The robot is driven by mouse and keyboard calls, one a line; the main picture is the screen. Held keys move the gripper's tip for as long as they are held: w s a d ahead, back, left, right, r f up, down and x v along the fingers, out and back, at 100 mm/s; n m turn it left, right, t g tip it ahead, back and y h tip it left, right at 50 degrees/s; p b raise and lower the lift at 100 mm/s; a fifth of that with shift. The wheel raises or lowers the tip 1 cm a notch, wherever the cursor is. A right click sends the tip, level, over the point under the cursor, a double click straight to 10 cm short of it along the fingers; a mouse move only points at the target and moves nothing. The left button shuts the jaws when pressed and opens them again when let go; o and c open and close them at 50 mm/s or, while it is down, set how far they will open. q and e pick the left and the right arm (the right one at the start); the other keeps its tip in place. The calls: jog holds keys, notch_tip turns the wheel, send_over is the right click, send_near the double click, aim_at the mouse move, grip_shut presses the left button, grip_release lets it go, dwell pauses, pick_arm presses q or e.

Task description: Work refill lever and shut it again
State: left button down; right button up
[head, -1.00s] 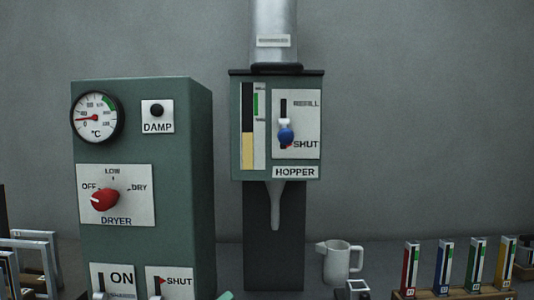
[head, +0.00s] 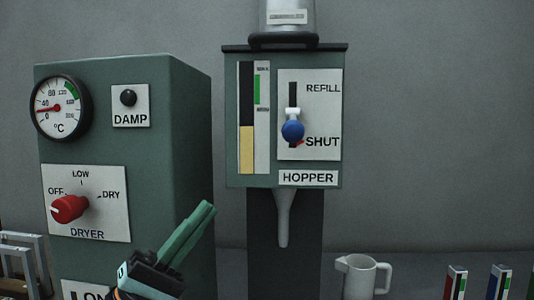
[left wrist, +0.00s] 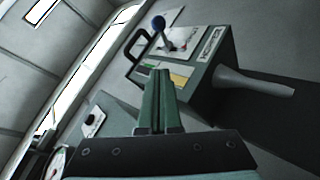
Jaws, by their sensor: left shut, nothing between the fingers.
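The refill lever has a blue knob (head: 293,131) on a white stem and stands at the lower end of its slot, by the SHUT mark. It is on the white plate (head: 322,88) of the green hopper (head: 232,120). The level gauge (head: 247,150) beside it is yellow in its lower part and black above. My left gripper (head: 207,210) is shut and empty, below and left of the hopper, apart from the lever. In the left wrist view the green fingers (left wrist: 158,75) lie together, with the blue knob (left wrist: 158,22) beyond them. My right gripper is not in view.
The green dryer cabinet (head: 185,130) with a red knob (head: 70,208) stands at the left, close to my left gripper. A spout (head: 284,215) hangs under the hopper. A white jug (head: 358,278) and coloured upright strips (head: 498,282) stand lower right.

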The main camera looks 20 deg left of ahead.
aim_at(293, 132)
pick_arm(q)
jog(key=s+d+p+x, duration=0.1)
jog(key=d+p+x, duration=0.1)
jog(key=p+x, duration=0.5)
jog(key=shift+s+p+x, duration=0.2)
jog(key=shift+p+x, duration=0.15)
jog(key=shift+x, duration=2.4)
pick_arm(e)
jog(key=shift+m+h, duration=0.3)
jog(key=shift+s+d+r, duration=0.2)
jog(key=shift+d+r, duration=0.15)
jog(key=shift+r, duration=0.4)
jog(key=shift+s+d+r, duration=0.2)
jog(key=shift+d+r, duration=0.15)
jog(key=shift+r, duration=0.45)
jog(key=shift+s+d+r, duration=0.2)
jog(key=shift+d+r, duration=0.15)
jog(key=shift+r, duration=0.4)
pick_arm(q)
jog(key=shift+d, duration=0.2)
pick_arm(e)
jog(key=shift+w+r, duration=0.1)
pick_arm(q)
jog(key=shift+s+r, duration=0.15)
jog(key=shift+r, duration=0.05)
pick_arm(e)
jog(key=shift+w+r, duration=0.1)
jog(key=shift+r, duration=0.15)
